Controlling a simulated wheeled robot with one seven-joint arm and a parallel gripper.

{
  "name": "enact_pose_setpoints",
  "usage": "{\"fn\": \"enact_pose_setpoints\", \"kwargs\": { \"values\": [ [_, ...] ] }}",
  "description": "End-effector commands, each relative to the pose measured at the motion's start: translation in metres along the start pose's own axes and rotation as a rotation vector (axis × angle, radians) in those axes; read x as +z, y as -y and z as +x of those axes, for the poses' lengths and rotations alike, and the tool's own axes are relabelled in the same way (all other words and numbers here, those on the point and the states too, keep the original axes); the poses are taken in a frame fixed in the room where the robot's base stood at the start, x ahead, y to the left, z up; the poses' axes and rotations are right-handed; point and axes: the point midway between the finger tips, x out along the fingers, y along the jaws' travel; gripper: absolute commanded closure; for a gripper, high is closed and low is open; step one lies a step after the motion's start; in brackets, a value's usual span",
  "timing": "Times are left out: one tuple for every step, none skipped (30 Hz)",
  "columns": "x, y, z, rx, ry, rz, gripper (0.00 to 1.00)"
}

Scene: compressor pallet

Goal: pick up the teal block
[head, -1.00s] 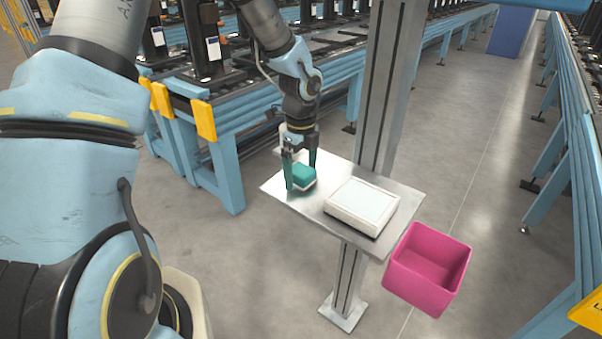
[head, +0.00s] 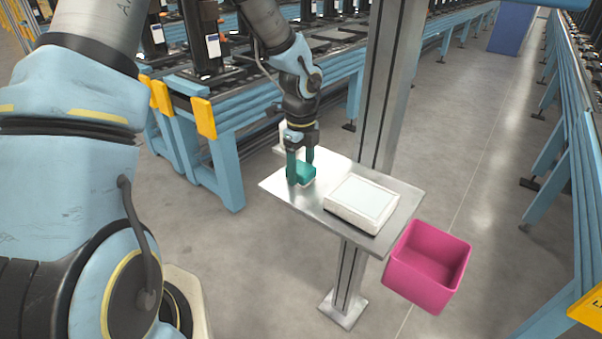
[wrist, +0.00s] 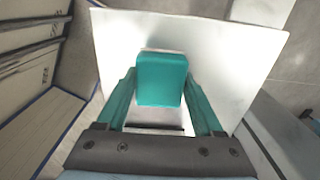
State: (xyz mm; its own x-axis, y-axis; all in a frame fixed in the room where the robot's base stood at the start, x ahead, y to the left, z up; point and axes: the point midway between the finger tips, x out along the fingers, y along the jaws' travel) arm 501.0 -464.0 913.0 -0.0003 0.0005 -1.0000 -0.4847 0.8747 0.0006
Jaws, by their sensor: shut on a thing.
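The teal block (head: 305,174) is at the left end of a small metal table (head: 399,208). It also shows in the wrist view (wrist: 161,80), between the two teal fingers. My gripper (head: 300,171) points down over the table and is shut on the teal block, one finger at each side of it. In the wrist view my gripper (wrist: 163,100) has its fingers reaching the lower sides of the block. I cannot tell whether the block touches the table top or is just above it.
A white box-like device (head: 361,203) stands on the table right of the block. A silver post (head: 388,90) rises behind the table. A pink bin (head: 428,268) is at the table's right. Blue conveyor frames (head: 222,155) stand behind to the left.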

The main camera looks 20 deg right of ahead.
Motion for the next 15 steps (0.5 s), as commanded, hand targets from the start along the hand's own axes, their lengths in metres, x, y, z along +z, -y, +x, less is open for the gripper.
{"fn": "enact_pose_setpoints", "kwargs": {
  "values": [
    [0.000,0.000,0.000,-0.001,0.000,0.000,0.92],
    [0.000,0.000,0.000,-0.001,0.000,0.000,0.92],
    [0.000,0.000,0.000,-0.001,0.000,0.000,0.92],
    [0.000,0.000,0.000,-0.001,0.000,0.000,0.92],
    [0.000,0.000,0.000,-0.001,0.000,0.000,0.92],
    [0.000,0.000,-0.001,-0.001,0.000,0.000,0.92],
    [0.000,0.000,-0.001,-0.001,0.000,0.000,0.92],
    [0.000,0.000,-0.002,-0.001,0.001,0.000,0.92],
    [0.001,0.001,-0.005,-0.002,0.001,-0.001,0.92],
    [0.001,0.001,-0.008,-0.003,0.001,-0.001,0.92],
    [0.001,0.001,-0.011,-0.004,0.001,-0.002,0.92],
    [0.001,0.001,-0.017,-0.005,0.002,-0.001,0.92],
    [0.001,0.001,-0.023,-0.005,0.002,-0.002,0.92],
    [0.001,0.001,-0.028,-0.006,0.002,-0.003,0.92],
    [0.001,0.002,-0.037,-0.007,0.003,-0.002,0.92]
  ]
}}
